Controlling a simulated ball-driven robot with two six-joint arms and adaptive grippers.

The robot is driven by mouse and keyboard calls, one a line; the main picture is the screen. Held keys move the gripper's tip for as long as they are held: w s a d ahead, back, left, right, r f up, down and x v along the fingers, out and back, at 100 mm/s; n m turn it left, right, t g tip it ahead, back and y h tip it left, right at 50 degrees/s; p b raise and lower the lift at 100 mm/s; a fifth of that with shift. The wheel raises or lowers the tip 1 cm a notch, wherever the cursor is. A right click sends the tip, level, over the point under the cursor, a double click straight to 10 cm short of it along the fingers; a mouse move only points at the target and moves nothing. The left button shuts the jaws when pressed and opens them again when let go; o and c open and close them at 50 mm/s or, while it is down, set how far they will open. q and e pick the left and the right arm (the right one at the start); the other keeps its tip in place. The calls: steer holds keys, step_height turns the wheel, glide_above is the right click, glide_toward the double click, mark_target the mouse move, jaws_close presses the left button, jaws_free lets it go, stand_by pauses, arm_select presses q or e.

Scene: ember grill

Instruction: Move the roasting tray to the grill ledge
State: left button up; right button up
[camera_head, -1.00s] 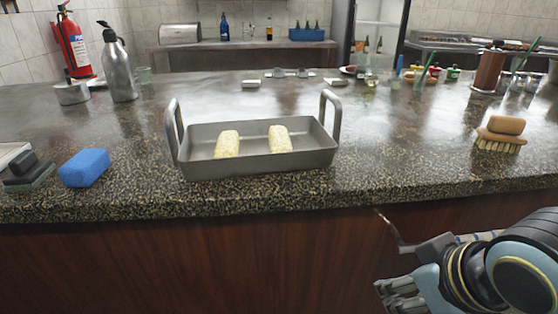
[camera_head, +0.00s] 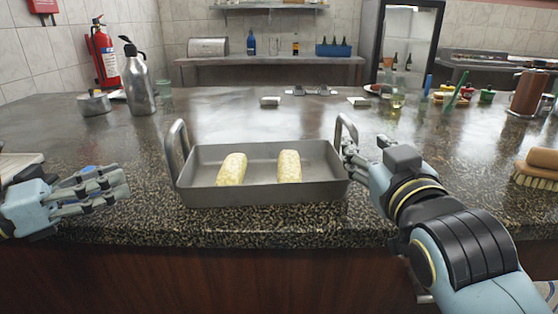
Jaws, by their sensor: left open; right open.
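The grey metal roasting tray (camera_head: 262,193) stands near the front edge of the speckled stone counter. It has an upright loop handle at each end and holds two pale yellow pieces (camera_head: 232,169) that look like corn cobs. My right gripper (camera_head: 364,160) is open at the tray's right handle (camera_head: 342,130); its fingers overlap the handle's lower part, and I cannot tell whether they touch it. My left gripper (camera_head: 115,189) is open and empty, over the counter left of the tray, apart from the left handle (camera_head: 177,147). I cannot make out which surface is the grill ledge.
A steel flask (camera_head: 138,85) and a metal pot (camera_head: 95,103) stand at the back left. A blue sponge (camera_head: 88,169) is mostly hidden behind my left gripper. A wooden brush (camera_head: 540,168) lies at the right. The counter behind the tray is largely clear.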

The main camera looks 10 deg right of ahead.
mark_target(172, 162)
arm_select(q)
steer(key=shift+s+d+f, duration=0.1)
steer(key=shift+f, duration=0.1)
steer(key=shift+s+a+m+g, duration=0.25)
steer(key=shift+a+m+g, duration=0.05)
steer(key=shift+a, duration=0.05)
steer(key=shift+w+d, duration=0.3)
steer(key=shift+d, duration=0.35)
arm_select(e)
steer(key=shift+w+a+r, duration=0.1)
steer(key=shift+w+r, duration=0.2)
steer(key=shift+w, duration=0.15)
arm_select(q)
steer(key=x, duration=0.9)
steer(key=shift+w+d, duration=0.2)
steer(key=shift+d, duration=0.15)
arm_select(e)
steer(key=w, duration=0.3)
steer(key=w+d, duration=0.1)
steer(key=w, duration=0.5)
steer(key=shift+w+d, duration=0.3)
steer(key=shift+w, duration=0.1)
arm_select(q)
jaws_close()
arm_select(e)
jaws_close()
arm_select(q)
steer(key=shift+r, duration=0.15)
arm_select(e)
steer(key=shift+r, duration=0.1)
